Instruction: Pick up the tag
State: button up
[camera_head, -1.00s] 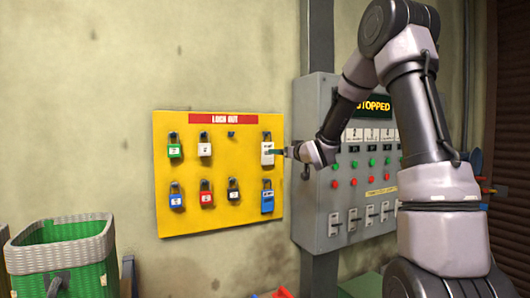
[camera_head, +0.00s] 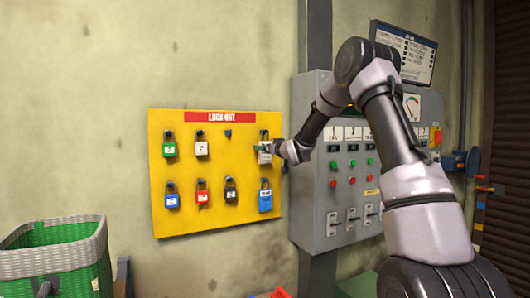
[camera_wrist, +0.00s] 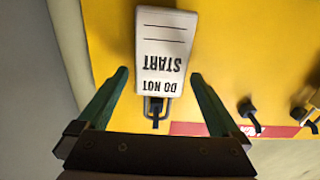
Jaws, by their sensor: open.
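The white tag (camera_wrist: 165,45), marked DO NOT START, hangs by a dark loop on a hook of the yellow lock-out board (camera_wrist: 110,35). In the head view the tag (camera_head: 264,156) is at the board's upper right, partly hidden by my gripper (camera_head: 272,150). In the wrist view my gripper (camera_wrist: 159,80) is open. Its two green fingers stand on either side of the tag's lower-pictured end and loop, with gaps on both sides.
A grey control cabinet (camera_head: 310,190) stands close to the right of the board. A green and white basket (camera_head: 55,262) is at the lower left.

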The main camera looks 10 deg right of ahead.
jog(key=shift+w, duration=0.15)
jog(key=c, duration=1.3)
jog(key=shift+r, duration=0.1)
